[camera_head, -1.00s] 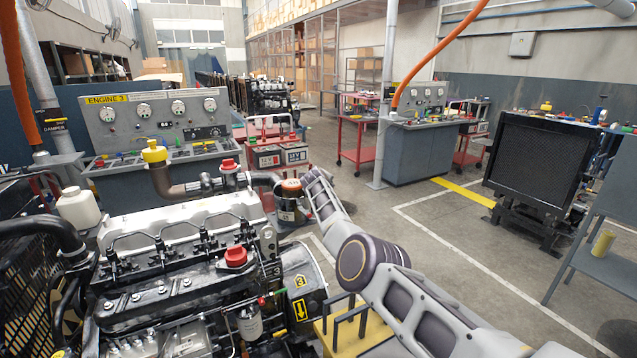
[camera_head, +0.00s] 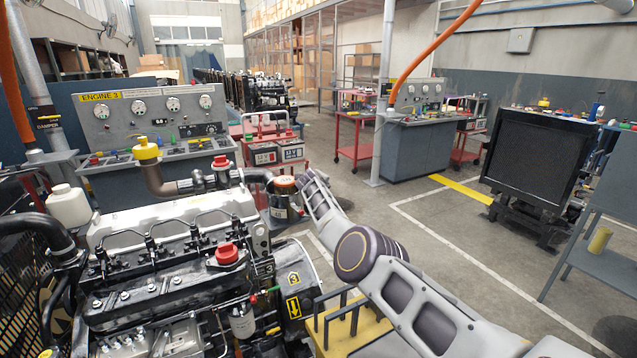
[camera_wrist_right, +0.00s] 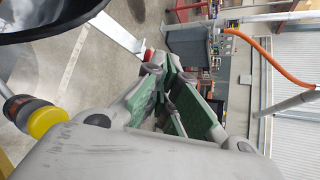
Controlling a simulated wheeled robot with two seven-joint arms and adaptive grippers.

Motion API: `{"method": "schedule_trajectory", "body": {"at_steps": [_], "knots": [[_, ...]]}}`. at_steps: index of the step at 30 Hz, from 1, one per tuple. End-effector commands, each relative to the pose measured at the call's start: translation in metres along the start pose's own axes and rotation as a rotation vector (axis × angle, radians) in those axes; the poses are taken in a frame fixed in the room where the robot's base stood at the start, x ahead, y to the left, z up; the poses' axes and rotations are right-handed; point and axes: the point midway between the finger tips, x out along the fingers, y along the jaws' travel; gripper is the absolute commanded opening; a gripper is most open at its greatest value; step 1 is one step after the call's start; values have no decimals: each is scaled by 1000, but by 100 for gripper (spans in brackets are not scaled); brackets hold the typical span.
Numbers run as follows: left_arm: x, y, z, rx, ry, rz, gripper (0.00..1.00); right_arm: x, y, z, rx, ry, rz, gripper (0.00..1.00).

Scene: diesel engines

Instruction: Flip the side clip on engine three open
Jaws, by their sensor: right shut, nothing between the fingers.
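Engine three (camera_head: 170,260) fills the lower left of the head view, with a "3" label on its dark round housing. A canister (camera_head: 279,212) with an orange top stands at its right rear. I cannot make out the side clip. My right arm reaches in from the lower right, its far end beside the canister; the fingertips are hidden in the head view. In the right wrist view my right gripper (camera_wrist_right: 168,78) is shut and empty, green pads close together. A yellow, orange and black cylindrical part (camera_wrist_right: 35,115) is at the left there, apart from the fingers. My left gripper is not in view.
The "ENGINE 3" gauge panel (camera_head: 150,115) stands behind the engine. A red cart with batteries (camera_head: 278,152) is beyond the canister. A yellow block with dark bars (camera_head: 350,328) is under my right arm.

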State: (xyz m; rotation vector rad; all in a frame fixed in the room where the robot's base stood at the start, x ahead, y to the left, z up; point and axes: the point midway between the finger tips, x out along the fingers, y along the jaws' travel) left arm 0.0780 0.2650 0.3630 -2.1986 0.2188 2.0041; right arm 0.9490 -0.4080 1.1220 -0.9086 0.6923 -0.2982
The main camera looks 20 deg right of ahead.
Motion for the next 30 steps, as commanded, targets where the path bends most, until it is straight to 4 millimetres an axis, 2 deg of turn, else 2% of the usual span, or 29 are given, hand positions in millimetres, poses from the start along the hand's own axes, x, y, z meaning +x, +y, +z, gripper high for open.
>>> {"method": "schedule_trajectory", "body": {"at_steps": [11, 30], "knots": [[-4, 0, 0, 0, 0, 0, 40, -5, 8, 5, -1, -1, 2, 0], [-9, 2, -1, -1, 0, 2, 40, -8, 6, 8, 0, 0, 1, 0]]}}
